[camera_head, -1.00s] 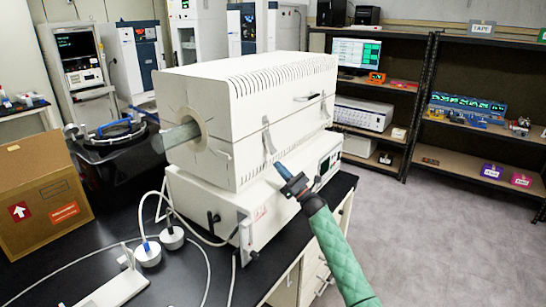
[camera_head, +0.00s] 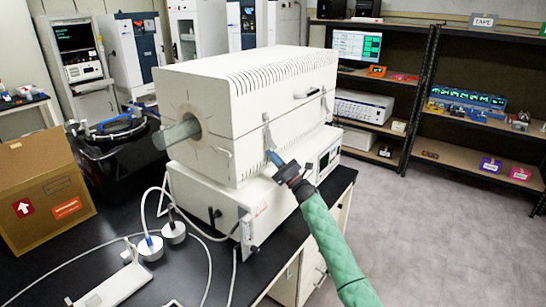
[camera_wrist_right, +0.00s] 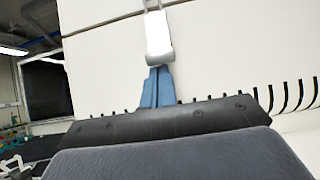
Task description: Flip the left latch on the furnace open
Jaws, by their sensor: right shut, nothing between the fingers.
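The white furnace (camera_head: 215,135) stands on its base unit on the black bench, with a glass tube (camera_head: 176,133) sticking out of its left end. The left latch (camera_head: 267,136) is a small metal strip on the long side facing me. In the right wrist view, this latch (camera_wrist_right: 158,38) hangs down just ahead of my fingertips. My right gripper (camera_head: 272,158) is shut and empty, its blue fingertips at the latch's lower end. The fingers also show in the right wrist view (camera_wrist_right: 157,86), touching or nearly touching the latch's lower edge. My left gripper is not in view.
A second latch (camera_head: 325,100) sits farther right on the furnace side. A handle (camera_head: 306,94) is on the upper cover. A cardboard box (camera_head: 40,195) and black container (camera_head: 112,155) stand at left. Floor right of the bench is clear.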

